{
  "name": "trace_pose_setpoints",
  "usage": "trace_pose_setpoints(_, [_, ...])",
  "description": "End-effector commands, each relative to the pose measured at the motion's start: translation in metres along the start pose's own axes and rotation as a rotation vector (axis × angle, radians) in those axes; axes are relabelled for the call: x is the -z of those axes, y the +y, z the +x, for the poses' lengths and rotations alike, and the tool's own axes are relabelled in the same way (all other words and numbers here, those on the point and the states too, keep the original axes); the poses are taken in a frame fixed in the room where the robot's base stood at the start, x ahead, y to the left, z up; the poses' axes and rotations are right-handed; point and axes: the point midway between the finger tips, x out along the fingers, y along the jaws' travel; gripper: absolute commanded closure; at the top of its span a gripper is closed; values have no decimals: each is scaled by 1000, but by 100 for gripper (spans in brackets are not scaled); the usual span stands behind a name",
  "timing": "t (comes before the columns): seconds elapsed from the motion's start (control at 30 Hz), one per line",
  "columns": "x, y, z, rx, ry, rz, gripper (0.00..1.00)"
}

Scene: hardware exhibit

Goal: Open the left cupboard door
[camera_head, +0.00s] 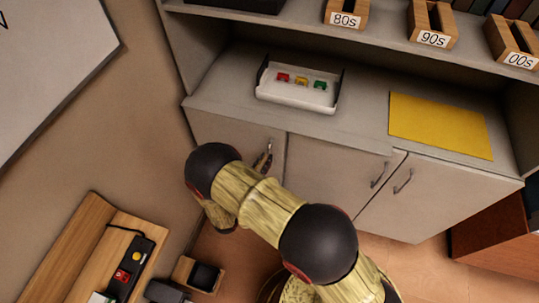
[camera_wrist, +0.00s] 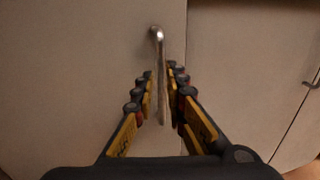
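The left cupboard door (camera_head: 225,130) is a grey-beige panel. It looks closed, flush with the panel to its right. In the wrist view the door (camera_wrist: 80,70) fills the left half. Its metal bar handle (camera_wrist: 159,50) stands upright near the door's right edge. My gripper (camera_wrist: 160,82) is open, with a yellow-and-black finger on either side of the handle. I see a gap on both sides, so the fingers do not appear to press on it. In the head view my gripper (camera_head: 263,162) is small at the handle, partly hidden by my arm.
The middle door (camera_head: 325,165) and right door (camera_head: 435,195) have their own handles. A white tray (camera_head: 293,98) with small coloured pieces and a yellow sheet (camera_head: 440,124) lie on the counter above. A wooden bench (camera_head: 100,250) with devices stands lower left.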

Motion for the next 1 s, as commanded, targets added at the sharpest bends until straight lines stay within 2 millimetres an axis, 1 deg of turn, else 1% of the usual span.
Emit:
trace_pose_setpoints(0.03, [2,-1,9,3,0,0,87])
trace_pose_setpoints(0.1, [2,-1,18,4,0,0,87])
trace_pose_setpoints(0.3, [1,-1,33,1,0,0,87])
trace_pose_setpoints(0.6, [0,0,35,0,1,0,87])
trace_pose_setpoints(0.83, [0,0,35,0,1,0,100])
trace_pose_setpoints(1.0, [0,0,34,0,1,0,100])
